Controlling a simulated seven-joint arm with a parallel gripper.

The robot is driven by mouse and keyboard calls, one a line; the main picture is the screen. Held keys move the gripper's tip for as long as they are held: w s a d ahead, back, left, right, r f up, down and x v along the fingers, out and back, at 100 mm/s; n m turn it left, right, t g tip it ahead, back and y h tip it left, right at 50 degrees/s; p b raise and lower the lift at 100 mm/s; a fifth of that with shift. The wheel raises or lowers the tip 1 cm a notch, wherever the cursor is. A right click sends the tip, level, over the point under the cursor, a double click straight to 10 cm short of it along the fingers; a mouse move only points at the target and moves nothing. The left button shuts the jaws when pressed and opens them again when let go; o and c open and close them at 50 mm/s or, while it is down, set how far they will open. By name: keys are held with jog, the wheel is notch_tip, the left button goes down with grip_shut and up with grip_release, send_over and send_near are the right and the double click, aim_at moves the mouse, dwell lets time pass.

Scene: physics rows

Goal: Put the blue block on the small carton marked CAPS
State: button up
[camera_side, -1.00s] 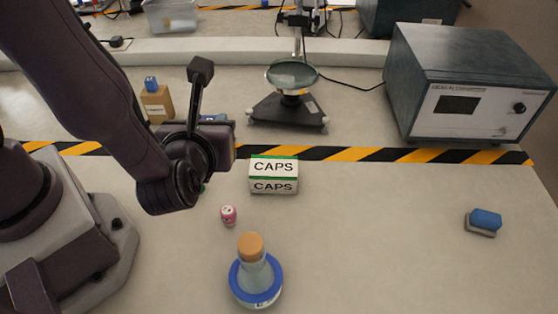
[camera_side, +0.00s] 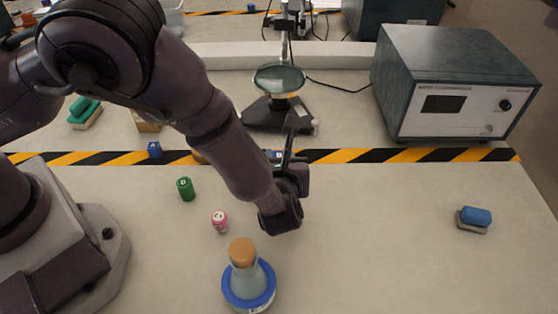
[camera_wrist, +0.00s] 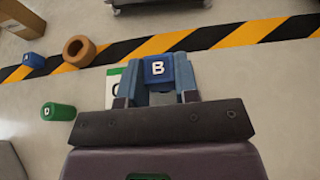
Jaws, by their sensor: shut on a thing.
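The blue block (camera_wrist: 155,68), marked with a white B, is between the fingers of my gripper (camera_wrist: 158,74), which is shut on it.
Another blue block (camera_side: 154,150) lies by the striped tape, with a brown ring (camera_wrist: 79,50) nearby. A magnifier stand (camera_side: 278,112) and instrument box (camera_side: 455,85) are behind.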

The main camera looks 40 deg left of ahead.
jog(key=shift+f, duration=0.3)
jog(key=shift+f, duration=0.15)
jog(key=o, duration=0.9)
